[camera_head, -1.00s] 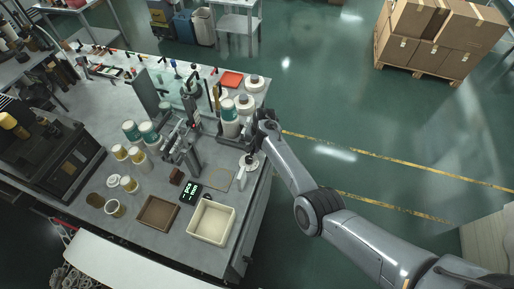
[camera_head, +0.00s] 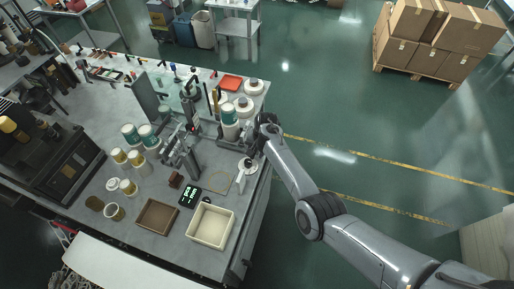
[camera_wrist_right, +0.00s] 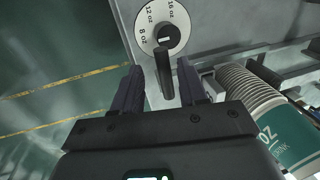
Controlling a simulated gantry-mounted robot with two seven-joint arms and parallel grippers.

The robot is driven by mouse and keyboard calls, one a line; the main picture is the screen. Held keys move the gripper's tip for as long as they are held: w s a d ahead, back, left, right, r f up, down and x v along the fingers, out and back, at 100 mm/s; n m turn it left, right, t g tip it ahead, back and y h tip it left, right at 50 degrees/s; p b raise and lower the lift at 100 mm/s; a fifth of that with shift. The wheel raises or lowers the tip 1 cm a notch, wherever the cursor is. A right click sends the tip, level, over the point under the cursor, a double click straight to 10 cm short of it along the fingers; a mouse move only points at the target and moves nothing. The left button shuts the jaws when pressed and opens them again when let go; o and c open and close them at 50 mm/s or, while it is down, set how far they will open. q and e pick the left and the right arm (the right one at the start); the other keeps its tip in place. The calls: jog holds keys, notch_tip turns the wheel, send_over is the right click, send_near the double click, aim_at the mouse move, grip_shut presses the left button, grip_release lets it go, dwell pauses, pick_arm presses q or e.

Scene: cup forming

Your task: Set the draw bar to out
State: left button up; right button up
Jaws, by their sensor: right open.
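My right gripper (camera_head: 250,150) is at the right edge of the workbench, over a round white dial (camera_head: 247,166). In the right wrist view the dial (camera_wrist_right: 163,27) is marked 8 oz, 12 oz and 16 oz and has a dark knob with a small white mark. A dark upright bar (camera_wrist_right: 163,74) stands at the dial's lower edge. My right gripper (camera_wrist_right: 160,84) is open, with one finger on each side of this bar and gaps showing. I cannot tell whether this bar is the draw bar. My left gripper is not in view.
Stacked paper cups (camera_head: 229,122) stand just behind the right gripper and show close by in the wrist view (camera_wrist_right: 285,130). A grey press (camera_head: 180,150), a cream tray (camera_head: 212,224) and a brown tray (camera_head: 157,216) are on the bench.

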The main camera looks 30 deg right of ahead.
notch_tip(320, 180, up, 11)
jog(key=s+d, duration=0.1)
jog(key=shift+s+d+f, duration=0.2)
jog(key=shift+s+d, duration=0.05)
dwell(0.5)
